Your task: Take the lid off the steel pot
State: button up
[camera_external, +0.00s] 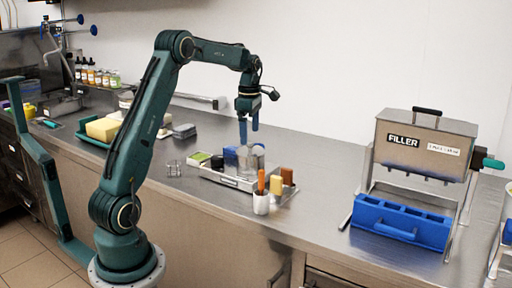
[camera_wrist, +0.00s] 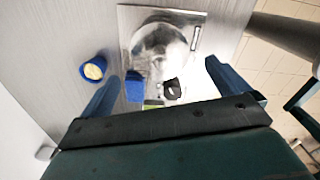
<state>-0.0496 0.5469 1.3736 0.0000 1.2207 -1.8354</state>
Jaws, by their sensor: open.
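The steel pot (camera_external: 251,160) stands at the back right part of a metal tray on the counter. In the wrist view a round shiny steel shape (camera_wrist: 160,42), which looks like the pot's top, lies on the tray beyond the fingers. I cannot make out the lid's edge or its knob. My gripper (camera_external: 249,138) points down just above the pot, its blue fingers near the pot's top. In the wrist view my gripper (camera_wrist: 165,88) is open, with fingers spread left and right and nothing held between them. Whether a finger touches the pot is unclear.
The tray (camera_external: 226,179) also holds a green-topped block (camera_external: 200,157), a dark container (camera_external: 217,162) and a blue item (camera_external: 230,153). The filler (camera_external: 425,145) is to the right, with bare counter between.

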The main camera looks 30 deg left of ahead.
aim_at(251, 144)
jog(key=shift+f, duration=0.1)
jog(key=shift+d+f, duration=0.1)
jog(key=shift+f, duration=2.45)
jog(key=c, duration=0.9)
